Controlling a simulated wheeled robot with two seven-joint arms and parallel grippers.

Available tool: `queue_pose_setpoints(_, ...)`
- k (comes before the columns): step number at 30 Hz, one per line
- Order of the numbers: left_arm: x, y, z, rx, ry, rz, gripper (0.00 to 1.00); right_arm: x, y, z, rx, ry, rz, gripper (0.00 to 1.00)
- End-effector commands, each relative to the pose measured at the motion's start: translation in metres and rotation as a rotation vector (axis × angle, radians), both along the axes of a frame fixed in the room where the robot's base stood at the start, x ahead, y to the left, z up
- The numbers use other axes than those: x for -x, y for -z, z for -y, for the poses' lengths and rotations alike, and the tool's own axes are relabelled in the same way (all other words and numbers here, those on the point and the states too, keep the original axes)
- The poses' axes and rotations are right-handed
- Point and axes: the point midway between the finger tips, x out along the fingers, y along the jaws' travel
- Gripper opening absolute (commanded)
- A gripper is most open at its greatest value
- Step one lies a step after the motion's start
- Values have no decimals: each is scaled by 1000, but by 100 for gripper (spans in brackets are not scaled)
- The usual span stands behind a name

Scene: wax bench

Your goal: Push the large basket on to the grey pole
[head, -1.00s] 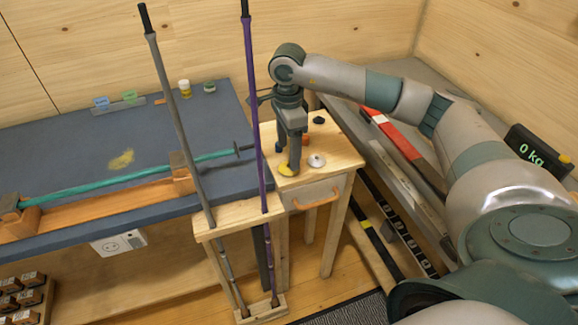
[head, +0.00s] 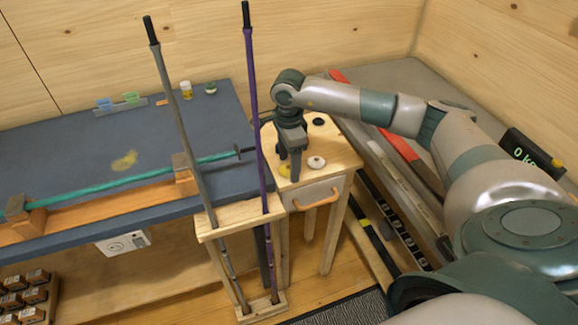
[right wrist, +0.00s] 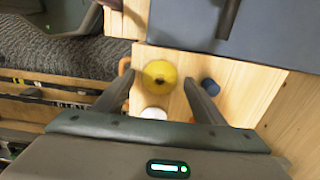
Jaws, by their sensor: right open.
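The grey pole (head: 176,110) stands in a wooden rack (head: 238,224), black handle up, leaning slightly left. A yellow round disc (right wrist: 159,77) with a central hole lies on the small wooden table; it looks the widest disc in the right wrist view, so I take it as the large basket. In the head view the yellow disc (head: 284,171) is partly behind my fingers. My right gripper (head: 289,169) is open and low over the table. In the right wrist view its fingers (right wrist: 158,80) stand either side of the disc; contact is unclear. My left gripper is not in view.
A white disc (head: 317,163) and a black piece (head: 318,121) share the small table (head: 337,150). A purple pole (head: 253,100) stands beside the grey one, close to my gripper. A green pole (head: 110,180) lies in clamps on the blue bench (head: 65,145).

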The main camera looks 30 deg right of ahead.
Motion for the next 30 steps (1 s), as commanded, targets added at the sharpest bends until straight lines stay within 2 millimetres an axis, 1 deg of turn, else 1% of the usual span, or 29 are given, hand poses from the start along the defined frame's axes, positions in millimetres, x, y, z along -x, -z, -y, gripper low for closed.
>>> queue_pose_setpoints(15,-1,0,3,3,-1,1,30,0,2,0,0,1,1,64)
queue_pose_setpoints(16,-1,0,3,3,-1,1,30,0,2,0,0,1,1,59)
queue_pose_setpoints(17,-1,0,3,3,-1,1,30,0,2,0,0,1,1,52)
queue_pose_setpoints(18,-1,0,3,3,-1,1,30,0,2,0,0,1,1,42)
queue_pose_setpoints(21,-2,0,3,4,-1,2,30,0,2,0,0,1,1,20)
queue_pose_setpoints(30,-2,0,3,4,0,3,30,0,2,0,0,1,1,20)
